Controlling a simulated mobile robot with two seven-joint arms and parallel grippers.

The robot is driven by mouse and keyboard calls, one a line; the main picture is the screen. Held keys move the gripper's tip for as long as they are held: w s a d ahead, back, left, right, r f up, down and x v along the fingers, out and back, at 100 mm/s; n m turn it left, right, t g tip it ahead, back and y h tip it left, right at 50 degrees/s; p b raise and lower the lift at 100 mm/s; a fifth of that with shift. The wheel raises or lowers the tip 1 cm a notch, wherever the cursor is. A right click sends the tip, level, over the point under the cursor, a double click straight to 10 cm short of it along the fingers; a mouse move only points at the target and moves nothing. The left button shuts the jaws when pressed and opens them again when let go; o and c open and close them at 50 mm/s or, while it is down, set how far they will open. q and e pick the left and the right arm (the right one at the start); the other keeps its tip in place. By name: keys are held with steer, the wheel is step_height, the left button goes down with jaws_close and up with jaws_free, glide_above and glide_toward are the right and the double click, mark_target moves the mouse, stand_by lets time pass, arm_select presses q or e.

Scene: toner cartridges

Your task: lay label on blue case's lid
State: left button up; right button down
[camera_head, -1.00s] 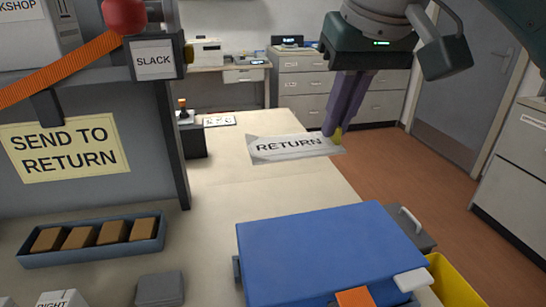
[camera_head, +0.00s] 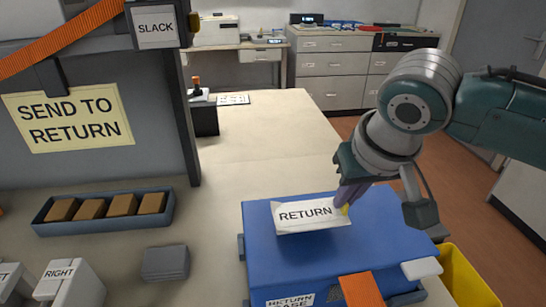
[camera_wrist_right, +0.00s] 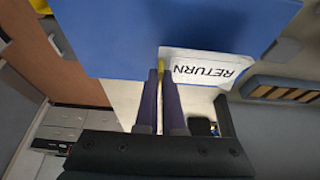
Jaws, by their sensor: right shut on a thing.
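The white label reading RETURN (camera_head: 308,214) is over the lid of the blue case (camera_head: 262,250) in the head view. My right gripper (camera_head: 346,198) is shut on the label's right end, its purple fingers reaching down over the lid. In the right wrist view the label (camera_wrist_right: 205,70) sticks out sideways from the fingertips (camera_wrist_right: 161,68), overlapping the blue lid's edge (camera_wrist_right: 120,40). I cannot tell whether the label touches the lid or hovers just above it. My left gripper is not in view.
An orange tab (camera_head: 360,290) and a white latch (camera_head: 421,268) are at the case's front. A yellow bin (camera_head: 468,278) stands to its right. A tray of brown blocks (camera_head: 104,212) and a grey box (camera_head: 166,263) lie left. The table behind the case is clear (camera_head: 265,150).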

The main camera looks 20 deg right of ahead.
steer(key=shift+f, duration=1.5)
steer(key=shift+f, duration=0.2)
steer(key=c, duration=1)
jaws_free()
steer(key=shift+c, duration=0.2)
steer(key=shift+r, duration=0.1)
